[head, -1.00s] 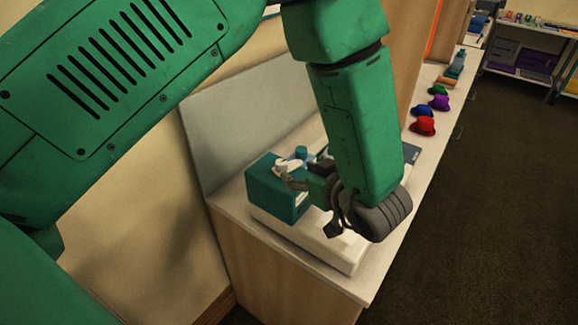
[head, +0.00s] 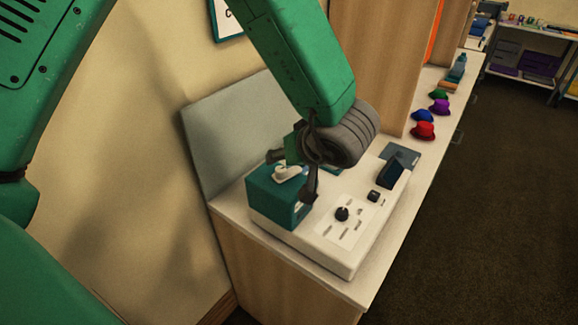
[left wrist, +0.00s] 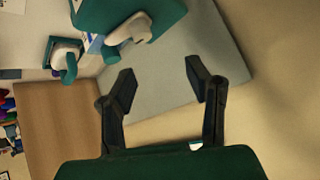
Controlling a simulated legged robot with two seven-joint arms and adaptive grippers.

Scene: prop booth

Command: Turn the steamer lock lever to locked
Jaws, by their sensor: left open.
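The steamer is a white base (head: 310,245) with a teal block (head: 275,205) at its left end. A pale lever (head: 288,174) sits on top of the block, partly hidden by my gripper in the head view. In the left wrist view the lever (left wrist: 128,30) shows on the teal block (left wrist: 170,18), beyond the left finger. My left gripper (head: 292,176) is over the block, close to the lever. In the left wrist view its fingers (left wrist: 160,86) are apart with nothing between them. I cannot tell whether a finger touches the lever. My right gripper is not in view.
The base carries a black knob (head: 342,214) and a dark rocker-like part (head: 391,173). A grey panel (head: 230,135) stands behind. Red (head: 423,131), blue (head: 422,116), purple and green hats lie farther along the counter. The counter's front edge drops to dark floor.

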